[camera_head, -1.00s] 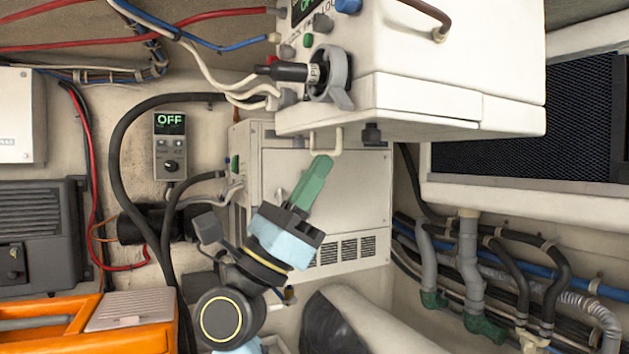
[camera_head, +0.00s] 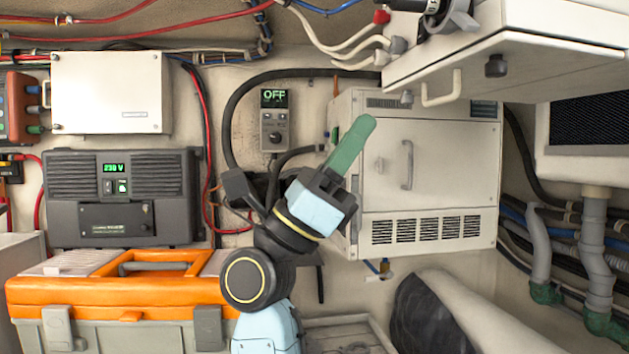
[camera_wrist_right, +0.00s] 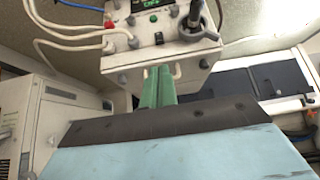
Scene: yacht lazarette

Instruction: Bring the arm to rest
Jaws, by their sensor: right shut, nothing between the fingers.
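My right gripper (camera_head: 352,146) has green fingers closed together with nothing between them. It points up and to the right in the head view, in front of the left part of a white cabinet (camera_head: 440,215) with a handle and vents. In the right wrist view, the shut green fingers (camera_wrist_right: 158,88) point toward a white box (camera_wrist_right: 160,45) with cables and a dark knob. A gap to that box cannot be judged exactly. My left gripper is not in view.
The white box (camera_head: 540,60) overhangs at the upper right, with a handle below. An orange-lidded toolbox (camera_head: 125,285) stands at lower left, below a dark 230 V unit (camera_head: 120,195). A controller reading OFF (camera_head: 274,120) is on the wall. Pipes (camera_head: 595,250) run at right.

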